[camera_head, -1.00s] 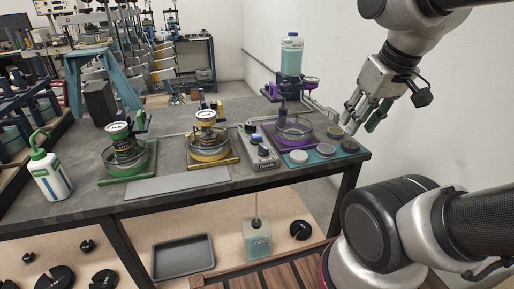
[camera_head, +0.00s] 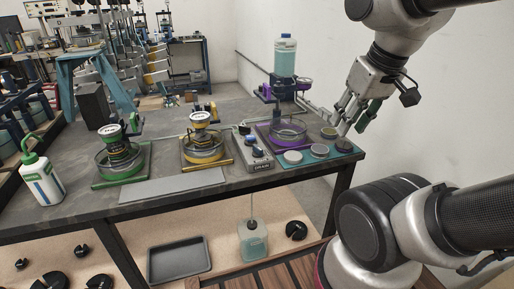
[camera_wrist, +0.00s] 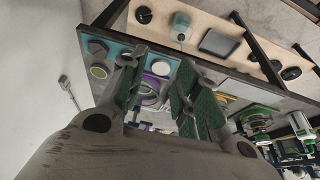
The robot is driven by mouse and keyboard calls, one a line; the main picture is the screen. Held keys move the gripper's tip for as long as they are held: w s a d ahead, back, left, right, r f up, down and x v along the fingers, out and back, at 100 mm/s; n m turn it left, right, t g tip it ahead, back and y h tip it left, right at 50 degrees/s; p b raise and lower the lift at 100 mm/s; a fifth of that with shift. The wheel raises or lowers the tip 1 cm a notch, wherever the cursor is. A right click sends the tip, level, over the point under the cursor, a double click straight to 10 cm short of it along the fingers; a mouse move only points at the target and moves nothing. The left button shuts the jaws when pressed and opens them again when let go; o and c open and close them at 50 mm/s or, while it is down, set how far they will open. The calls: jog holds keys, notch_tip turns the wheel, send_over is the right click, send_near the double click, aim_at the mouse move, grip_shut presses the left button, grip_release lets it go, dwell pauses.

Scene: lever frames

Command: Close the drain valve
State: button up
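The drain valve box (camera_head: 254,153) is a grey block with a "DRAIN" label, standing on the workbench between the yellow and purple stations. It has a blue knob (camera_head: 252,140) on top and a dark part behind it. My gripper (camera_head: 352,117) hangs above the right end of the bench, well to the right of the box and apart from it. In the wrist view my gripper (camera_wrist: 160,68) shows its two green-padded fingers spread with nothing between them. I cannot make out the drain box in the wrist view.
The purple station (camera_head: 288,130) with its tall bottle (camera_head: 285,58) stands between my gripper and the box. Several discs lie on a teal mat (camera_head: 298,168) in front. The yellow station (camera_head: 203,150) is left of the box. A grey plate (camera_head: 172,186) lies near the front edge.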

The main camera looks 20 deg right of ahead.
aim_at(257, 146)
jog(key=w+a+f+n+g, duration=0.1)
jog(key=w+a+f, duration=0.1)
jog(key=w+a, duration=0.3)
jog(key=w+a+f+n+g, duration=0.1)
jog(key=w+a, duration=0.3)
jog(key=w, duration=0.4)
jog(key=w+a+f+g, duration=0.2)
jog(key=w+a+f, duration=0.2)
jog(key=w+a, duration=0.1)
jog(key=shift+w+a+n, duration=0.3)
jog(key=shift+w+n, duration=0.1)
jog(key=shift+w, duration=0.3)
jog(key=shift+f, duration=0.15)
notch_tip(257, 146, down, 7)
jog(key=shift+f, duration=0.1)
grip_shut()
